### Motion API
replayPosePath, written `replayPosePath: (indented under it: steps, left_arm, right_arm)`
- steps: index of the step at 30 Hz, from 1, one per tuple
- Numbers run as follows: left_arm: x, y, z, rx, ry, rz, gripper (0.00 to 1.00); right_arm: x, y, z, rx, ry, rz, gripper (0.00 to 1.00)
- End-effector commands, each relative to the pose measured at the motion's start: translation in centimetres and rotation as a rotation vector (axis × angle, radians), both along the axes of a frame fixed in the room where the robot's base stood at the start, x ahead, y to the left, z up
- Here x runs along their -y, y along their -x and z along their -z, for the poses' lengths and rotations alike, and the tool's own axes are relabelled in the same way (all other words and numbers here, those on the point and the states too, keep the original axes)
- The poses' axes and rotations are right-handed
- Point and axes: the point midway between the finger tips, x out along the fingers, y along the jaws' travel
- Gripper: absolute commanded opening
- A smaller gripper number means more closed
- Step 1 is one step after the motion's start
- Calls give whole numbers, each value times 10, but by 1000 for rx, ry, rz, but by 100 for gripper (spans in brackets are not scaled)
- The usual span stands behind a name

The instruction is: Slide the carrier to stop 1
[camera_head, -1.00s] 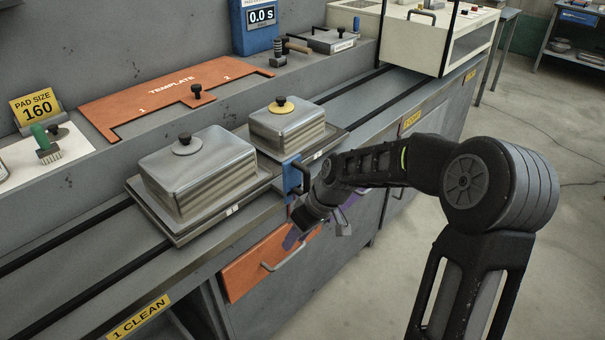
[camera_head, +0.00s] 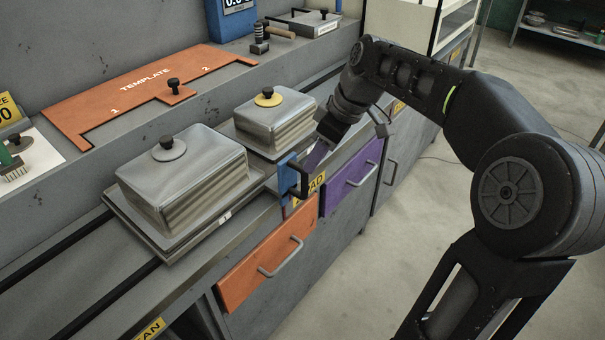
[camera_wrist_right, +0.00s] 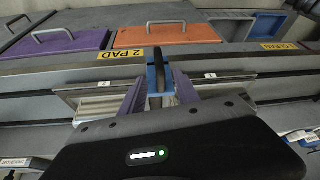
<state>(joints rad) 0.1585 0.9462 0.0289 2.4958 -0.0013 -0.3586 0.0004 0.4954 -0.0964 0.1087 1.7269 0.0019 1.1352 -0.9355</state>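The carrier (camera_head: 178,251) sits on the rail, bearing a grey lidded box with a black knob (camera_head: 190,172) and a smaller one with a yellow-based knob (camera_head: 275,120). Its blue bracket with a black handle (camera_head: 290,178) faces front, just above the yellow "PAD" label (camera_head: 316,187). My right gripper (camera_head: 312,162) is at the handle. In the right wrist view its purple fingers (camera_wrist_right: 160,92) stand on either side of the blue bracket (camera_wrist_right: 152,80), seemingly with small gaps; contact is unclear. The "1 CLEAN" label (camera_head: 150,329) is partly cut off at lower left. My left gripper is not visible.
Orange drawer (camera_head: 268,262) and purple drawer (camera_head: 352,183) with bar handles are below the counter edge. An orange template (camera_head: 140,95) lies on the back ledge. A white-framed case (camera_head: 410,22) stands at the far right. The rail left of the carrier looks clear.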

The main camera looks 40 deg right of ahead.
Motion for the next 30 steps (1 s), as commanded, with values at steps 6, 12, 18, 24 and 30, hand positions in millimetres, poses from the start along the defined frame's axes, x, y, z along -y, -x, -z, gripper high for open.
replayPosePath:
  steps: [6,12,18,24,30]
  left_arm:
    - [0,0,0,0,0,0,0]
    - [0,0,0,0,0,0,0]
    - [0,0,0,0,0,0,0]
    - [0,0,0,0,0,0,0]
    - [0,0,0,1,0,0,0]
  right_arm:
    - [-1,-2,6,-1,-1,1,38]
    - [-6,-10,30,-3,-2,0,38]
    - [-12,-21,58,-3,-2,0,38]
    - [-14,-26,72,-1,-1,1,38]
    - [-14,-27,73,0,0,1,38]
